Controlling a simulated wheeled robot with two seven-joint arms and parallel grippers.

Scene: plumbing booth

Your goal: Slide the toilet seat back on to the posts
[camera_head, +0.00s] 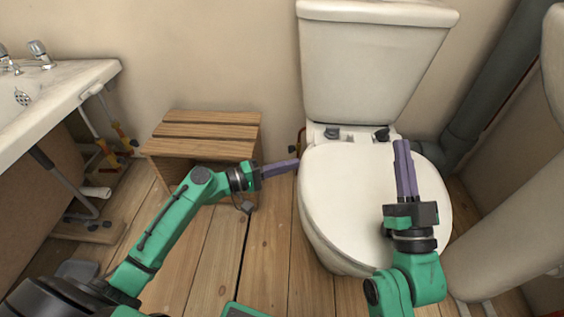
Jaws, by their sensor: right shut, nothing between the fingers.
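The white toilet seat (345,190) with its lid down lies flat over the bowl. At its back edge, two dark hinge pieces show, a left one (332,133) and a right one (382,134). I cannot tell whether they sit on the posts, which I cannot make out. My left gripper (296,163) points right, its purple fingertips at the left edge of the seat. Its fingers overlap in view, so its opening is unclear. My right gripper (402,146) is shut and empty, reaching over the right part of the seat with its tips near the right hinge.
The white cistern (375,65) stands behind the seat. A wooden slatted stool (205,132) stands behind my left arm. A sink (60,95) is at the left. A grey pipe (490,90) and a white basin-like fixture (520,220) are at the right. Floorboards show in front.

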